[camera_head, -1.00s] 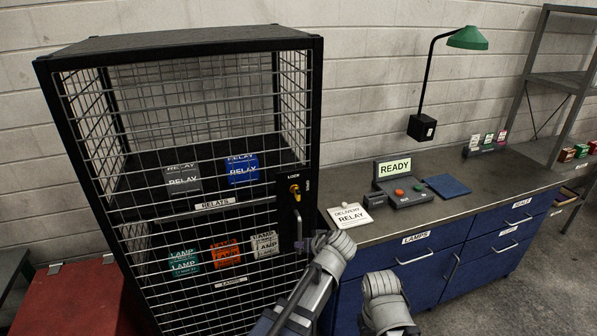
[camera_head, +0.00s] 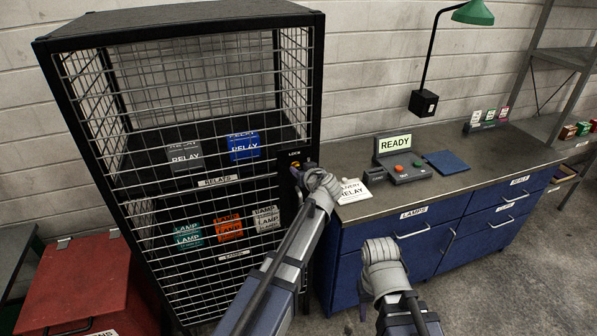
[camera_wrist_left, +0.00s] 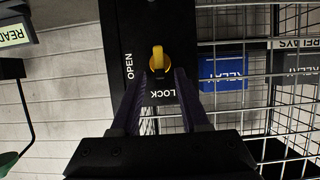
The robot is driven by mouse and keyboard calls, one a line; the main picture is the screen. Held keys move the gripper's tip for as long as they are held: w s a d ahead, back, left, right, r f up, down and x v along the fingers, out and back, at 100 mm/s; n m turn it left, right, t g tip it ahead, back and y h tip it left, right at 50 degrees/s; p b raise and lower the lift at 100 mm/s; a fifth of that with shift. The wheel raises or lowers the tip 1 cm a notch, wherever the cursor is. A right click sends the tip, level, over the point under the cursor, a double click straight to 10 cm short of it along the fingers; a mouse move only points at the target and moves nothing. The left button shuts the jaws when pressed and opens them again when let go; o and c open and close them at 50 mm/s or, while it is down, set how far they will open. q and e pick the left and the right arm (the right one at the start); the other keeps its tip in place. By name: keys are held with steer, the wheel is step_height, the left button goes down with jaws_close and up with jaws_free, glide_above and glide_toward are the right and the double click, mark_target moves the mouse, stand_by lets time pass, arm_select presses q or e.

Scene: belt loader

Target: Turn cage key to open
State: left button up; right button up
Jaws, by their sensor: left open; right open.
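The yellow cage key (camera_wrist_left: 157,58) sits in a black lock plate (camera_wrist_left: 127,30) marked OPEN and LOCK in the left wrist view. Its long side runs up and down there, in line with the LOCK label below it. In the head view, a bit of the key (camera_head: 296,165) shows beside my left wrist. My left gripper (camera_wrist_left: 163,76) is open, its fingertips on either side of the key's lower end; I cannot tell whether they touch it. My right gripper (camera_head: 380,250) hangs in front of the blue cabinet, with its fingertips hidden in the head view.
The wire cage (camera_head: 180,20) holds relay and lamp boxes behind its mesh. The bench (camera_head: 440,190) to the right carries a READY console (camera_head: 403,170), a delivery card (camera_head: 352,191) and a lamp. A red box (camera_head: 85,285) stands at the lower left.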

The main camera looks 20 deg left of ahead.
arm_select(q)
steer(key=x, duration=0.3)
steer(key=shift+b, duration=0.3)
steer(key=shift+s, duration=0.1)
steer(key=shift+c, duration=0.3)
jaws_close()
